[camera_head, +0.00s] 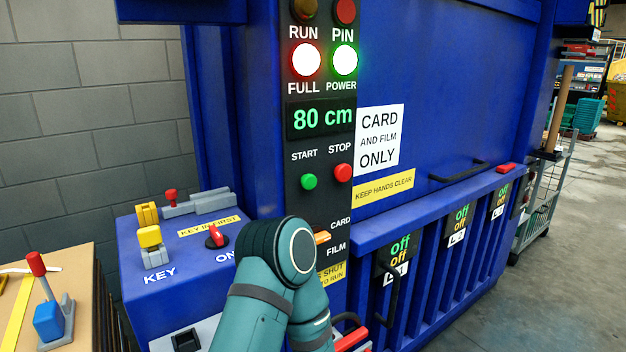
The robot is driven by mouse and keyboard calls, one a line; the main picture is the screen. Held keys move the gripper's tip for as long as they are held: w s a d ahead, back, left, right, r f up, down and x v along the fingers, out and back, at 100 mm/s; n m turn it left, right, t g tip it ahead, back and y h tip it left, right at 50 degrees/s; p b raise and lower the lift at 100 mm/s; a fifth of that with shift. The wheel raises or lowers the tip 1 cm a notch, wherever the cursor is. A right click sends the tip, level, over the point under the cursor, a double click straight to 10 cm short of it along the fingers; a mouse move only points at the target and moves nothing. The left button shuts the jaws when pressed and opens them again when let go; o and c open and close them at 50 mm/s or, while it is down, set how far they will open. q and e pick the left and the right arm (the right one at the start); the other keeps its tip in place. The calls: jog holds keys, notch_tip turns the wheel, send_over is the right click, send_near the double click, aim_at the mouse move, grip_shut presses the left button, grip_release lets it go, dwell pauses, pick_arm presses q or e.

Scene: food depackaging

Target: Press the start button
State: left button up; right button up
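The start button (309,181) is a round green button under the word START on the dark control panel of a blue machine. The red stop button (343,172) sits just to its right under STOP. One of my arms, teal with a dark joint, rises from the bottom middle. Its joint covers part of the lower panel, below the start button, and does not overlap the button in the picture. I cannot tell which arm it is. Neither gripper's fingers can be made out in this view.
The display (320,118) reads 80 cm; FULL and POWER lamps are lit. An orange CARD/FILM selector (322,237) is partly behind my arm. A blue key box (148,293) with a red switch (215,237) stands left. A black handle (458,171) juts out right.

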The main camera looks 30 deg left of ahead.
pick_arm(q)
jog(key=shift+o, duration=0.2)
grip_shut()
dwell(1.3)
